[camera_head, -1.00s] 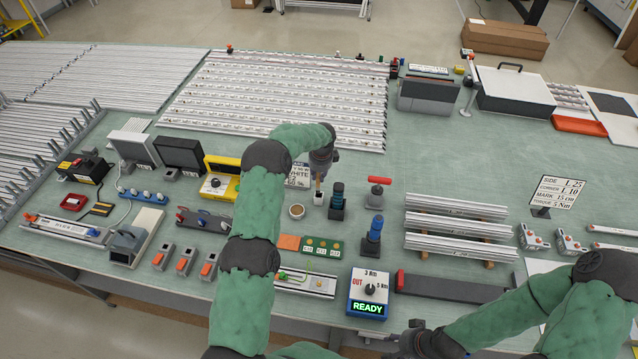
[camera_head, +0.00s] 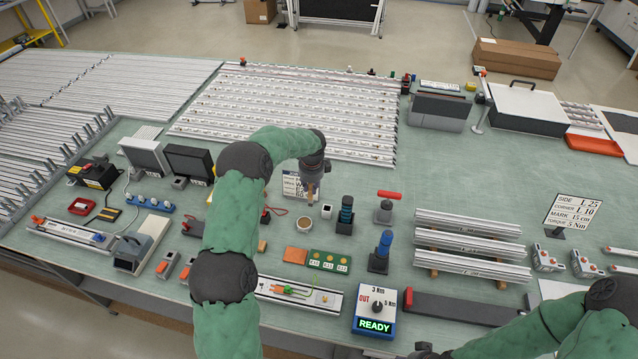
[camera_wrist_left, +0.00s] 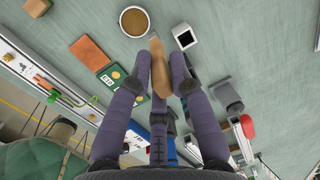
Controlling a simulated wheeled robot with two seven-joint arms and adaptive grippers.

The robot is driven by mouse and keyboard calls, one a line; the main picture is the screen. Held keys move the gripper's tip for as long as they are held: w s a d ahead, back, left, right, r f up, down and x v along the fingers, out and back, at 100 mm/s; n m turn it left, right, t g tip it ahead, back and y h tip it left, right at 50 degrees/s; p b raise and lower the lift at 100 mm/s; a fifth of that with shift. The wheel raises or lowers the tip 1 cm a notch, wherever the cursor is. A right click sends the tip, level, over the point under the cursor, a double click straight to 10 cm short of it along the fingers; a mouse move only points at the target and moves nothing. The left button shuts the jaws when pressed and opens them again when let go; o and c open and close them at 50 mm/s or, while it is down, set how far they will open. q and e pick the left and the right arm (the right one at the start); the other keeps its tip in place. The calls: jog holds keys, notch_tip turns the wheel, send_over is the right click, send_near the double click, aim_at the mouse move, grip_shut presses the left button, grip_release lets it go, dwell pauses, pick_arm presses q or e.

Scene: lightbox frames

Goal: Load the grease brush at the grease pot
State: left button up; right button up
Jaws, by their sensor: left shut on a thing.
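My left gripper (camera_head: 313,178) is shut on the grease brush (camera_head: 310,192), which has a brown wooden handle and points down. In the left wrist view the brush (camera_wrist_left: 158,72) lies between the fingers, its grey tip close to the grease pot. The grease pot (camera_head: 303,224) is a small round pale pot with brown grease. It also shows in the left wrist view (camera_wrist_left: 134,21). The brush tip appears above and apart from the pot. The small white square holder (camera_head: 326,211) beside the pot is empty, with a dark opening (camera_wrist_left: 184,37).
An orange block (camera_head: 295,255) and a green card (camera_head: 329,261) lie in front of the pot. A dark upright tool in a stand (camera_head: 345,214) and a red-handled tool (camera_head: 388,195) stand to the right. Long metal profiles (camera_head: 290,110) cover the table behind.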

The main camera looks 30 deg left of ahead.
pick_arm(q)
jog(key=s+a+f+b, duration=0.1)
jog(key=s+f+b, duration=0.2)
jog(key=f, duration=0.3)
jog(key=shift+s+a+f+b, duration=0.15)
jog(key=shift+a+f+b, duration=0.05)
jog(key=shift+f+b, duration=0.15)
dwell(0.5)
jog(key=shift+f+b, duration=0.45)
jog(key=shift+f, duration=0.1)
dwell(2.3)
notch_tip(320, 180, up, 7)
jog(key=p, duration=0.3)
jog(key=shift+p, duration=0.4)
dwell(0.3)
dwell(0.7)
